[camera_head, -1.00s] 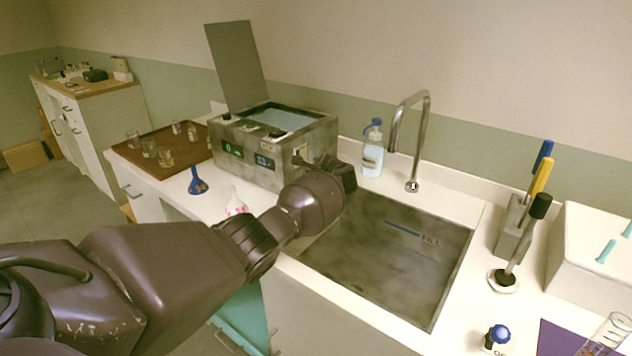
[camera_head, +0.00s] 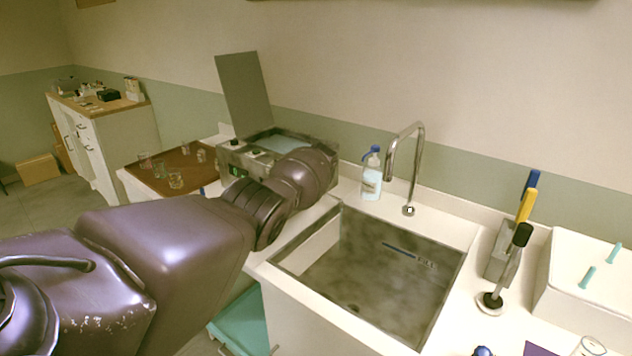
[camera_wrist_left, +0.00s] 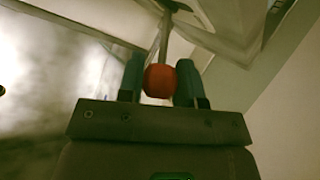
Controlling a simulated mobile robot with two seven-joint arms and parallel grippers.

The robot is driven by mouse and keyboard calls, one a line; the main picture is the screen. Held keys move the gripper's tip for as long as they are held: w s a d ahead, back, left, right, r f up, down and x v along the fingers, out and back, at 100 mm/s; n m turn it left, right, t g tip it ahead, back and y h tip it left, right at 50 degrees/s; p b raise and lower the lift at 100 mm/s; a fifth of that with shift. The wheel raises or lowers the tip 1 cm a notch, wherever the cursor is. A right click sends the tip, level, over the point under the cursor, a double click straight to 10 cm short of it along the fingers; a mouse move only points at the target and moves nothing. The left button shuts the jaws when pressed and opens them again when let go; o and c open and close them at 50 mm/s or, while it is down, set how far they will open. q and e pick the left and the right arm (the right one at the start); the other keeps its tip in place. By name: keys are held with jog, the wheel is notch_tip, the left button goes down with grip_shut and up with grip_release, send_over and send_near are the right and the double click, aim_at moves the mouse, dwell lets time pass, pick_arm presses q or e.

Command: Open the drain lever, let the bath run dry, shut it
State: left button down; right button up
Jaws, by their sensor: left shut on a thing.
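The water bath (camera_head: 228,158) is a stained metal box at the back left of the sink, with its grey lid (camera_head: 244,92) standing open. A pale blue surface shows inside it. My left arm covers most of its front and hides the left gripper in the head view. In the left wrist view my left gripper (camera_wrist_left: 160,84) is shut on a round red knob (camera_wrist_left: 160,81) between its teal fingers. A thin metal rod, the drain lever (camera_wrist_left: 165,42), runs up from the knob. My right gripper is not in view.
The sink (camera_head: 385,270) lies right of my arm, with a tall tap (camera_head: 418,165) and a blue-capped bottle (camera_head: 371,178) behind it. A brown tray (camera_head: 165,167) with several glass jars is at left. A tool holder (camera_head: 501,248) stands at right.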

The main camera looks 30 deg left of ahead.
pick_arm(q)
jog(key=shift+a+r+h, duration=0.1)
jog(key=shift+r+h, duration=0.1)
jog(key=shift+h, duration=0.1)
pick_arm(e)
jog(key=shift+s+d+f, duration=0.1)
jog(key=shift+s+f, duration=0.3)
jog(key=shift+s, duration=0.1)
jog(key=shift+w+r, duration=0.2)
pick_arm(q)
jog(key=c, duration=1.1)
grip_release()
jog(key=o, duration=0.3)
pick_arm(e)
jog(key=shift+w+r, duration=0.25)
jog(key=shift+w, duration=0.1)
